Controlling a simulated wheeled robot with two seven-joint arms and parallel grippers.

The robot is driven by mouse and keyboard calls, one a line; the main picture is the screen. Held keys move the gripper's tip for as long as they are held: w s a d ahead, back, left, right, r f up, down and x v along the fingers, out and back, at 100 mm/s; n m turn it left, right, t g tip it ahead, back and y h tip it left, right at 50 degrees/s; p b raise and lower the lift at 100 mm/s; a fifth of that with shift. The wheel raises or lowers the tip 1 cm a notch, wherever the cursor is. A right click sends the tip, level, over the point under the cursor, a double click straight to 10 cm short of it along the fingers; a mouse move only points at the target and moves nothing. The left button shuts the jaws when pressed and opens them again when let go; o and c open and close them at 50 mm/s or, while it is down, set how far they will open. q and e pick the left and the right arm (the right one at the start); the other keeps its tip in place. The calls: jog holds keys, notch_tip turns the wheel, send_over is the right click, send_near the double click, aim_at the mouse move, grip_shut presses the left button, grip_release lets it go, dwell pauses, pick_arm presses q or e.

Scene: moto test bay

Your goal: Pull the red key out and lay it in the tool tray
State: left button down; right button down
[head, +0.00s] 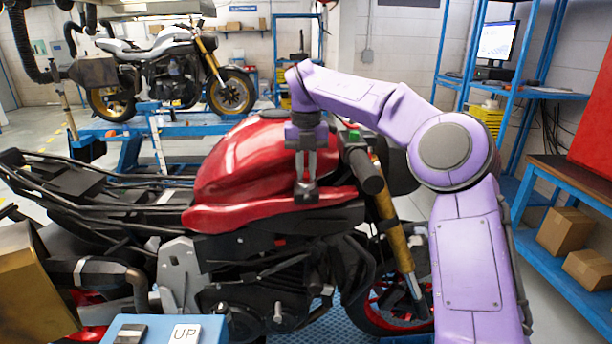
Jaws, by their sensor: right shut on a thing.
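My right gripper (306,192) points down in front of the red tank of the near motorcycle, its fingertips over the lower edge of the red side panel. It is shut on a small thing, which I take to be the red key. The key itself cannot be made out between the fingers against the red bodywork. I cannot make out the tool tray in this view. My left gripper is not in view.
The near motorcycle (240,170) fills the middle, with its handlebar grip (366,172) just right of the gripper. A blue control box (150,326) marked UP is at the bottom. A second motorcycle (170,75) stands behind. Blue shelving (540,190) with cardboard boxes is at right.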

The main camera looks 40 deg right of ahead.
aim_at(306, 169)
jog(key=shift+r+p, duration=1.35)
jog(key=shift+r, duration=1.65)
jog(key=shift+f, duration=0.1)
